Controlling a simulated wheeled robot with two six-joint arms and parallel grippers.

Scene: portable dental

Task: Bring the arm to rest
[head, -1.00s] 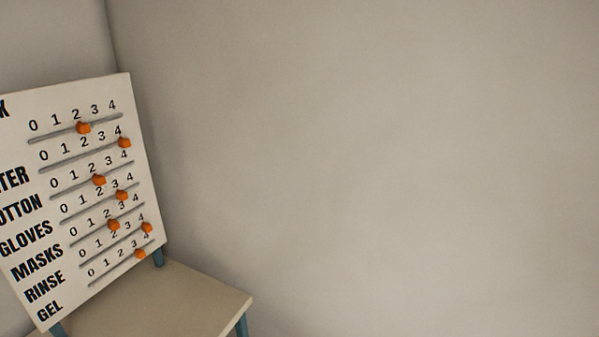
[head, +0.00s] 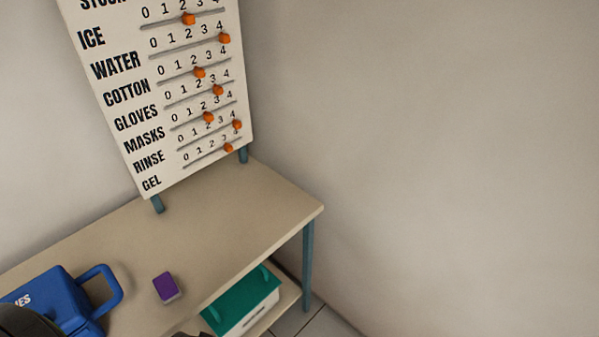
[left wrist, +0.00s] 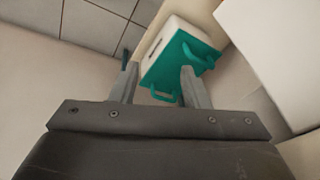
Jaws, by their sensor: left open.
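My left gripper (left wrist: 157,66) shows in the left wrist view with its two grey fingers apart and nothing held between them. Beyond the fingers is a white box with a teal lid (left wrist: 172,62) and teal handles; how far it is from the fingertips I cannot tell. In the head view the same kind of box (head: 245,300) stands on a lower shelf under the table. A dark rounded part at the bottom left of the head view may be mine. My right gripper is in no view.
A table (head: 240,205) stands against the wall. On it are a blue case (head: 62,290) with a handle, a purple block (head: 166,287) and a tilted white board (head: 145,60) with several orange sliders. Tiled floor (head: 300,318) and bare wall lie to the right.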

